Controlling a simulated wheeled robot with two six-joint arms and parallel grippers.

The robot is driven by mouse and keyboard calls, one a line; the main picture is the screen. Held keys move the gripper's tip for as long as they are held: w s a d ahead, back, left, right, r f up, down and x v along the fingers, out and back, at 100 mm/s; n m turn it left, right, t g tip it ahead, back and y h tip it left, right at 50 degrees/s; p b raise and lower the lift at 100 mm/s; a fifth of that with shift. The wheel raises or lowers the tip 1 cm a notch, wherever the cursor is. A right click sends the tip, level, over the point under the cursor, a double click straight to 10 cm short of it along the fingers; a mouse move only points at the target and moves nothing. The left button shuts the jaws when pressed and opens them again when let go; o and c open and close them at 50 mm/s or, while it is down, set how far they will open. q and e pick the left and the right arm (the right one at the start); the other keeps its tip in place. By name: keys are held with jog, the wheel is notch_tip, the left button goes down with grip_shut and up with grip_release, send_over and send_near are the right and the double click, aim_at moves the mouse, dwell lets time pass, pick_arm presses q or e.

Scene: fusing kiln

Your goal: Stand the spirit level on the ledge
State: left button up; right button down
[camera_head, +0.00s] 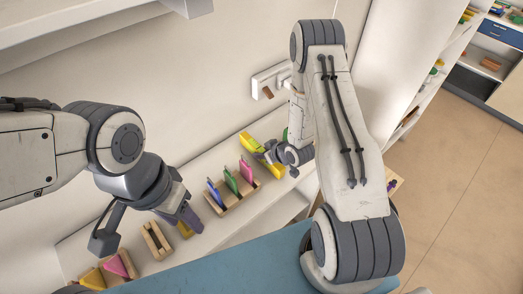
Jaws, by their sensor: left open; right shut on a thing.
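A slim yellow bar (251,143), apparently the spirit level, is at my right gripper (279,158), which is shut on it. The bar slants down to the right in front of the wall, partly hidden by the gripper. A pale ledge (236,221) runs along the wall behind the blue tabletop. I cannot tell whether the bar touches the ledge. My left gripper (148,226) is open, its fingers spread above the ledge at the left, with nothing between them that I can make out.
A wooden rack (245,190) holds blue, green and pink pieces on the ledge. A smaller wooden rack (155,241) and pink and yellow pieces (117,265) stand further left. The blue tabletop (225,268) looks bare.

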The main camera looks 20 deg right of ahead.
jog(key=shift+f, duration=0.15)
jog(key=shift+f+b, duration=0.15)
jog(key=shift+b, duration=0.15)
jog(key=c, duration=0.5)
grip_release()
